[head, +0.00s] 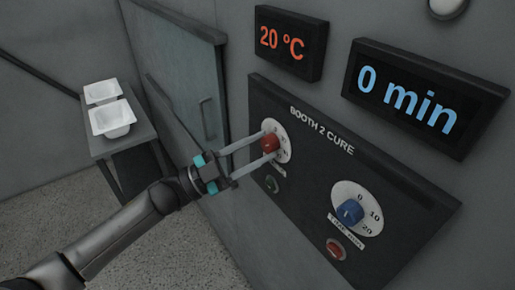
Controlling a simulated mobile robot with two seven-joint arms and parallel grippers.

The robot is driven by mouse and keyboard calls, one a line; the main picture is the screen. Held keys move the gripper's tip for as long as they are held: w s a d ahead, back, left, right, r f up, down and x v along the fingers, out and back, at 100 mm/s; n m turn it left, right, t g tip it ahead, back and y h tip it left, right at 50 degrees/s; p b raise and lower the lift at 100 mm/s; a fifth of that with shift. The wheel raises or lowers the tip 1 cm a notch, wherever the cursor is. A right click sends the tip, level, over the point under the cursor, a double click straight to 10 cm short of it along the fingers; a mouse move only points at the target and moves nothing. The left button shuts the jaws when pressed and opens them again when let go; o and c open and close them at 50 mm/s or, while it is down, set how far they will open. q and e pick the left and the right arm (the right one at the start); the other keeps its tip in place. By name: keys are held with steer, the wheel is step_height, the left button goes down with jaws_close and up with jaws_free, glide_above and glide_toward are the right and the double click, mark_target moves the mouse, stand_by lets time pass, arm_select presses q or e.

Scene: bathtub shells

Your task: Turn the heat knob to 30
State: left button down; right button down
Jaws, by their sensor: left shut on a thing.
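The red heat knob (270,143) sits on a white dial in the upper left part of the dark control panel (300,185). My left gripper (264,146) reaches in from the left, its two pale fingers shut on the red knob. The fingers and the knob cover part of the dial, so its numbers are hard to read. The heat display (290,43) above reads 20 °C in orange. My right gripper is not in view.
A blue time knob (350,212) is at the lower right of the panel, under a display (424,97) reading 0 min. A green button (271,184) and a red button (336,249) sit below the dials. White tubs (112,118) stand on a grey table (140,128) beside a closed door (180,75).

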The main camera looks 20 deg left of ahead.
arm_select(q)
steer(key=shift+c, duration=2.1)
jaws_free()
steer(key=shift+a, duration=0.1)
steer(key=b+v, duration=0.3)
steer(key=v, duration=1.2)
